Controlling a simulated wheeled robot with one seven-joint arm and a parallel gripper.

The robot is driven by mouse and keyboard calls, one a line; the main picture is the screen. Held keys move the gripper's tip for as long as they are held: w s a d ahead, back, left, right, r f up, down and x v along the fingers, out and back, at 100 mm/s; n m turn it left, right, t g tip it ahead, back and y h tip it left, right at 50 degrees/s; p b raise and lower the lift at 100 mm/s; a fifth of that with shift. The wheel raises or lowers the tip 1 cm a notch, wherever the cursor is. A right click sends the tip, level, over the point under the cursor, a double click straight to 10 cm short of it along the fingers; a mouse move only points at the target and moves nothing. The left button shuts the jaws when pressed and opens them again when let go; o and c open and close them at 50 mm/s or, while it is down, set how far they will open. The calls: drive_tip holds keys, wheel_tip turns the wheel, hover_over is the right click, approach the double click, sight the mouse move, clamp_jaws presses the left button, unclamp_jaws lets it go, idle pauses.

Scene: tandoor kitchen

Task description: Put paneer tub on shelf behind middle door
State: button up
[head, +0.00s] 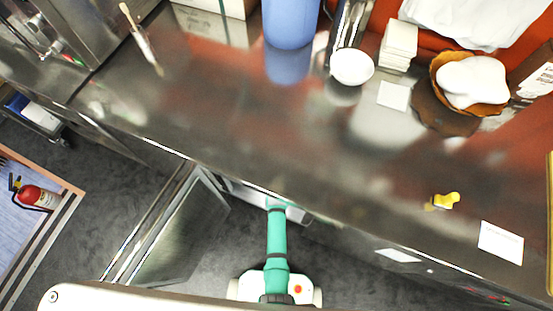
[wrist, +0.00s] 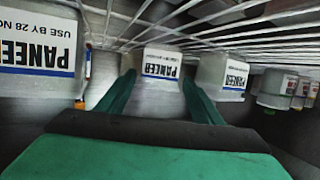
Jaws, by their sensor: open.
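In the wrist view, which is upside down, a white tub labelled PANEER (wrist: 160,70) stands on a wire shelf (wrist: 205,30). My gripper (wrist: 160,92) is open, with one green finger on each side of this tub; I cannot tell whether they touch it. More PANEER tubs stand to its left (wrist: 38,50) and right (wrist: 222,78). In the head view a cabinet door (head: 180,240) stands open beside my arm, which reaches under the counter. My gripper and the tubs are hidden there.
Smaller tubs (wrist: 280,90) stand further right on the shelf. The steel counter (head: 240,130) above carries a blue container (head: 290,22), a white cup (head: 352,67) and a basket (head: 445,85). A fire extinguisher (head: 38,196) is at the far left.

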drive_tip(key=v, duration=0.6)
drive_tip(key=shift+s, duration=0.1)
drive_tip(key=d+r+v, duration=0.1)
drive_tip(key=v, duration=1.2)
drive_tip(key=s+r, duration=1)
drive_tip(key=r, duration=0.2)
drive_tip(key=s+d+r+m+h, duration=0.1)
drive_tip(key=s+r, duration=0.9)
drive_tip(key=r, duration=0.3)
drive_tip(key=shift+s+d+r+t, duration=0.2)
drive_tip(key=shift+d+t, duration=0.1)
drive_tip(key=shift+t, duration=0.1)
drive_tip(key=shift+s, duration=0.1)
